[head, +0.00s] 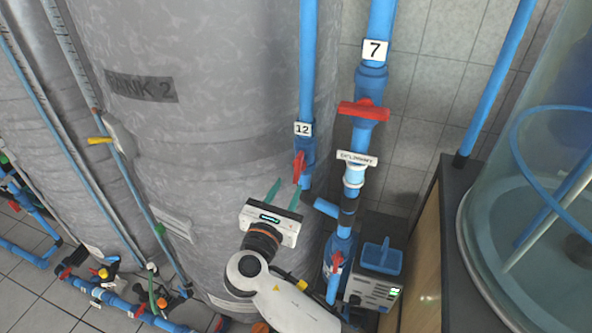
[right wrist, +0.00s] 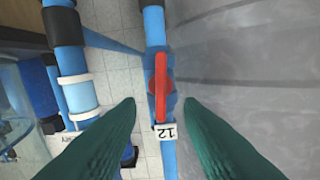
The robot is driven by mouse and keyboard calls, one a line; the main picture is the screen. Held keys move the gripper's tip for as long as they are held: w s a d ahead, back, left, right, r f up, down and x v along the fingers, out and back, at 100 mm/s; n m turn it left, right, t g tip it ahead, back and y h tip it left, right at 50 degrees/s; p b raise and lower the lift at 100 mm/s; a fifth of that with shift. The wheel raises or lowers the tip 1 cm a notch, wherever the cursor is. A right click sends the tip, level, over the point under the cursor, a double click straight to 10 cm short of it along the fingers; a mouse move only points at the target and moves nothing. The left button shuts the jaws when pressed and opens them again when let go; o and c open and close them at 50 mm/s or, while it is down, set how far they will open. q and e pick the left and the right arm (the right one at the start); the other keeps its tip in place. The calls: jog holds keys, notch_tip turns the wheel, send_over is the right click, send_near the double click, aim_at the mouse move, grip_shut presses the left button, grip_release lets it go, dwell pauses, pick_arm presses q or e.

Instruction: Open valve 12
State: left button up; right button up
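Valve 12 has a red handle (head: 299,167) on a vertical blue pipe (head: 307,70), below a white tag reading 12 (head: 302,129). The handle lies roughly along the pipe. In the right wrist view the red handle (right wrist: 161,85) is centred, with the tag (right wrist: 166,131) at its lower end. My right gripper (head: 289,185) is open, its green fingers pointing up toward the handle. In the right wrist view the fingers stand either side of the handle's line, with gaps on both sides and no visible contact. My left gripper is not in view.
The large grey tank 2 (head: 200,100) stands close on the left. To the right, a parallel pipe carries valve 7's red handle (head: 364,111), set crosswise, and a labelled fitting (head: 356,159). A pump box (head: 372,290) is below. A dark-topped cabinet (head: 455,200) and clear tank (head: 535,190) stand right.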

aim_at(296, 173)
jog(key=x, duration=0.2)
jog(key=b+x, duration=0.1)
jog(key=x, duration=0.1)
jog(key=f+b+x, duration=0.1)
jog(key=x, duration=0.2)
jog(key=shift+w, duration=0.1)
jog(key=shift+w+d+r+b, duration=0.15)
jog(key=shift+w+r+b, duration=0.1)
jog(key=shift+w+b, duration=0.3)
jog(key=shift+c, duration=0.4)
grip_shut()
